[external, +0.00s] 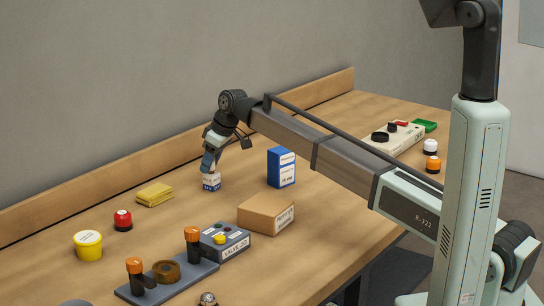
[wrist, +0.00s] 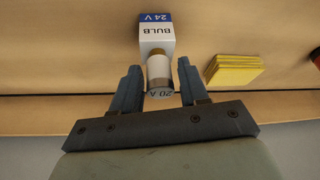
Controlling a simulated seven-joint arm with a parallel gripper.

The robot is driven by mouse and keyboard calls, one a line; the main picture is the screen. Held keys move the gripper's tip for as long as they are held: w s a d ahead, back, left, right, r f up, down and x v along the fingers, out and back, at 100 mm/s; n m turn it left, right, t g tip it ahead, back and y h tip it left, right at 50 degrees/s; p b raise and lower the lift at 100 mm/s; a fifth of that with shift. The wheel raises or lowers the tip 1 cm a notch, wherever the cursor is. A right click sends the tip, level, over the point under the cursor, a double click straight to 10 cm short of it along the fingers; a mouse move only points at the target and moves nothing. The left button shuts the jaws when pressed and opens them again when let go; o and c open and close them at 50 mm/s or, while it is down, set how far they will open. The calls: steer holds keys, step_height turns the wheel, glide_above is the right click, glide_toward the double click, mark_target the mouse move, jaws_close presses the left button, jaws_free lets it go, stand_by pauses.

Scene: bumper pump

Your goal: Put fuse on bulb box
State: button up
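The bulb box (external: 211,183) is a small white carton with a blue band, standing on the bench in the external view. It also shows in the wrist view (wrist: 156,33), lettered "BULB 24 V". The fuse (wrist: 160,72) is a pale cylinder with a brass-coloured end and "20 A" on its near end. It lines up with the top of the box and appears to stand on it; exact contact is hard to see. My gripper (wrist: 159,82) is open around the fuse, with narrow gaps beside both fingers. In the external view, my gripper (external: 209,166) hides the fuse.
A yellow pad stack (external: 154,194) lies left of the box, also in the wrist view (wrist: 233,70). A blue carton (external: 281,168) and a brown box (external: 266,214) stand to the right. A red button (external: 123,220) and yellow tub (external: 88,245) are nearer left.

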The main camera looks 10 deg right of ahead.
steer(key=shift+o, duration=0.6)
steer(key=shift+r, duration=0.1)
steer(key=shift+r, duration=0.15)
steer(key=v, duration=1.2)
